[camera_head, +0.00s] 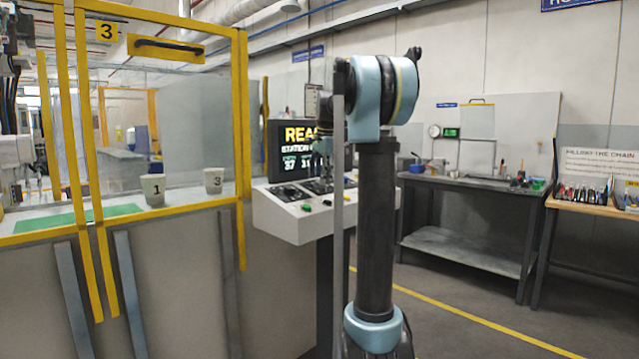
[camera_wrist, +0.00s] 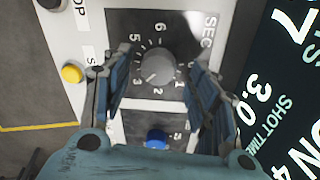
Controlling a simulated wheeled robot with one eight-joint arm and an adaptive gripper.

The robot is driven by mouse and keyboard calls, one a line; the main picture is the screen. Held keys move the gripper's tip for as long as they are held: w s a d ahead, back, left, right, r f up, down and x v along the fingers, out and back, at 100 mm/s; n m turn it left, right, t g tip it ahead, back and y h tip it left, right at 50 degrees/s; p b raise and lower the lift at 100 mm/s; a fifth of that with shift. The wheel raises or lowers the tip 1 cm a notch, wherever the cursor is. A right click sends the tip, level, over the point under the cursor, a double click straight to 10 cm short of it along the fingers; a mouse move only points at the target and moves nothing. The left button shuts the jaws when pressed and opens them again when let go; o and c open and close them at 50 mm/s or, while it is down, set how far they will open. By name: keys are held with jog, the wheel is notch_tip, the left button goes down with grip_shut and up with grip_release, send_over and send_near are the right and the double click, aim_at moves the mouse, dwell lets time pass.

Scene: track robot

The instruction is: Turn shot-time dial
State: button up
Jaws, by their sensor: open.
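The shot-time dial (camera_wrist: 157,68) is a round grey knob on a dark panel, ringed by white numerals and marked SEC. A light mark on it appears to face the 3. My gripper (camera_wrist: 160,60) is open, with one blue finger on each side of the dial; I cannot tell whether either touches it. The screen (camera_wrist: 275,105) beside it reads SHOT TIME 3.0. In the head view the control console (camera_head: 290,222) stands behind my arm, and the dial cannot be made out there.
A yellow button (camera_wrist: 72,73) and a blue knob (camera_wrist: 157,138) sit near the dial. A yellow-framed guard (camera_head: 242,130) with cups numbered 1 (camera_head: 153,190) and 3 (camera_head: 214,181) stands left of the console. A workbench (camera_head: 470,183) stands at right, with open floor before it.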

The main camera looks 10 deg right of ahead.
jog(key=shift+w+a+f, duration=0.1)
jog(key=shift+w+f, duration=0.1)
jog(key=shift+f, duration=0.8)
jog(key=c, duration=1.1)
jog(key=shift+o, duration=0.2)
